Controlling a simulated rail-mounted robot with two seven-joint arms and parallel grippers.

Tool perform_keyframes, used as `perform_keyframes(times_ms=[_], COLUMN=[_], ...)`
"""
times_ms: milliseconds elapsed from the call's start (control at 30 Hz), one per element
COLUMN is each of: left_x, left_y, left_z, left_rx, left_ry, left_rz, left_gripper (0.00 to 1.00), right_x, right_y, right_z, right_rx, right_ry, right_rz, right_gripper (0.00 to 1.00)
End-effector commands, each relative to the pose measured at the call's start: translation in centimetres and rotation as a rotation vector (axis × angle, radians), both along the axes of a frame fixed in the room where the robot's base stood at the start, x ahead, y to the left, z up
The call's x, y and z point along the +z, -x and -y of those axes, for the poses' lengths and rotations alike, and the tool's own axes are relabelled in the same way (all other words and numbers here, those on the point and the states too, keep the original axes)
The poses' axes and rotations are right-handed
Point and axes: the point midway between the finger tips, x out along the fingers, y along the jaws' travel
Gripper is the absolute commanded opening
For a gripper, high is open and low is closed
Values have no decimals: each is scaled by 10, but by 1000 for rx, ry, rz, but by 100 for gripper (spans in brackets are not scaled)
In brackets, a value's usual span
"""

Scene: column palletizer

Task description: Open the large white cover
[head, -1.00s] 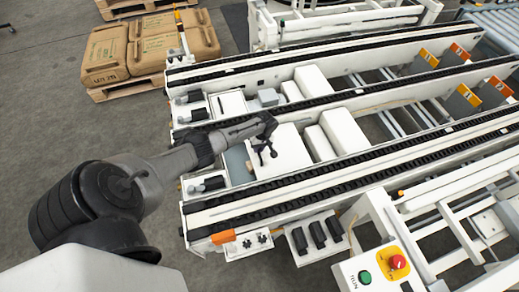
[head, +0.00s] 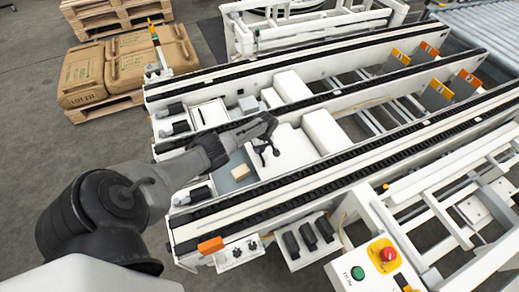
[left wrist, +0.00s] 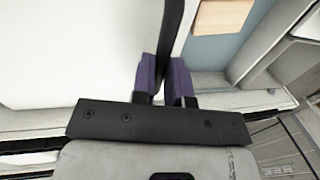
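The large white cover (head: 288,150) lies between two rails of the conveyor machine. Its left edge borders an uncovered blue-grey compartment (head: 228,183), where a light wooden block (head: 240,172) shows. My left gripper (head: 266,152) is at that left edge. In the left wrist view, the cover (left wrist: 70,50) fills the left side. The wooden block also shows in the left wrist view (left wrist: 222,16). My right gripper is not in view.
White boxes (head: 325,130) stand between the rails right of the cover. Black-topped rails (head: 300,190) run along both sides. A control box with a red button (head: 389,254) is at the front right. Brown sacks (head: 145,55) on a pallet stand at the back left.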

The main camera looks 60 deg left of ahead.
Motion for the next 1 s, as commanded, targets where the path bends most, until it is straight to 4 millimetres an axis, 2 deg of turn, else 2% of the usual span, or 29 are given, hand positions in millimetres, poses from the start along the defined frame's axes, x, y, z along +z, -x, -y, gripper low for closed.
perform_keyframes(times_ms=[33,267,567,667,1000], left_x=[0,0,4,16,81], left_y=[0,0,0,-2,-15], left_z=[0,0,0,0,1], left_rx=[0,0,0,0,0], left_ry=[-1,0,0,0,-1], left_rz=[0,0,0,1,2], left_gripper=[18,40,40,40,40], right_x=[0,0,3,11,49], right_y=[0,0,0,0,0], right_z=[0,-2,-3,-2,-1], right_rx=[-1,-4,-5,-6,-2], right_ry=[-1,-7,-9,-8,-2], right_rz=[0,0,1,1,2], right_gripper=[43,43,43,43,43])
